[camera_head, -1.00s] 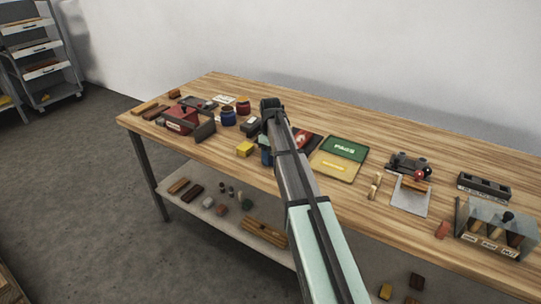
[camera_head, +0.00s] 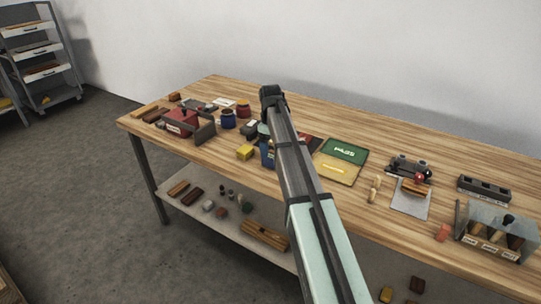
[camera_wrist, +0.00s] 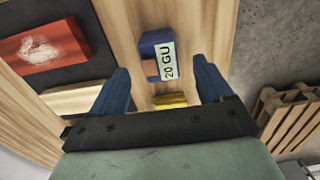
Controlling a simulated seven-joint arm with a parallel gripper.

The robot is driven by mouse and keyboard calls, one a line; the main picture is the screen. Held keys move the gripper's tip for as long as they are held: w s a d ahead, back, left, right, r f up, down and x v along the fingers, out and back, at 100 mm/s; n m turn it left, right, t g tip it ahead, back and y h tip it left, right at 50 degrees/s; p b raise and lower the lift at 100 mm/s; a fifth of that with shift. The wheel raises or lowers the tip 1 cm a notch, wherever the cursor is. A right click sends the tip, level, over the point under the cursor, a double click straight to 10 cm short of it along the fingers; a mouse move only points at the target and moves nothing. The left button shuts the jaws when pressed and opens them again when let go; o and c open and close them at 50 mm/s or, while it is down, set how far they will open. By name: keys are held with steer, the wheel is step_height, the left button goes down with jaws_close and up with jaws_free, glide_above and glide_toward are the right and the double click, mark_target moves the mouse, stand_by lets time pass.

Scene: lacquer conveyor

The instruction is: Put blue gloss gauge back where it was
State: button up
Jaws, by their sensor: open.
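The blue gloss gauge (camera_wrist: 149,46) is a dark blue block with a white label reading "20 GU". In the wrist view it is on the wooden bench, ahead of and partly between the two blue fingers of my gripper (camera_wrist: 162,76). The fingers are spread, with visible gaps to the gauge on both sides. In the head view a blue piece (camera_head: 266,157) shows beside my arm near the bench's front edge. My arm hides most of the gripper there, so finger contact cannot be judged from that view.
A yellow block (camera_head: 244,152) lies left of my arm. A green and yellow board (camera_head: 341,163) lies to its right. Red bin (camera_head: 181,118) and jars (camera_head: 228,119) stand at the left. A glass-sided box (camera_head: 497,237) stands at the right. The back of the bench is mostly clear.

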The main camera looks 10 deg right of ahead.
mark_target(273, 152)
step_height(273, 152, up, 7)
steer(key=shift+f, duration=0.2)
stand_by(0.3)
steer(key=o, duration=0.3)
steer(key=shift+d, duration=0.4)
steer(key=shift+o, duration=0.5)
steer(key=w+d+r, duration=0.2)
steer(key=w+d, duration=0.3)
steer(key=w, duration=0.2)
steer(key=shift+r+m, duration=0.35)
steer(key=shift+m, duration=0.05)
steer(key=w+d+r, duration=0.2)
steer(key=w+r, duration=0.1)
steer(key=w, duration=0.7)
steer(key=shift+n, duration=0.4)
step_height(273, 152, down, 10)
steer(key=shift+s+d+r, duration=0.1)
steer(key=shift+s, duration=0.05)
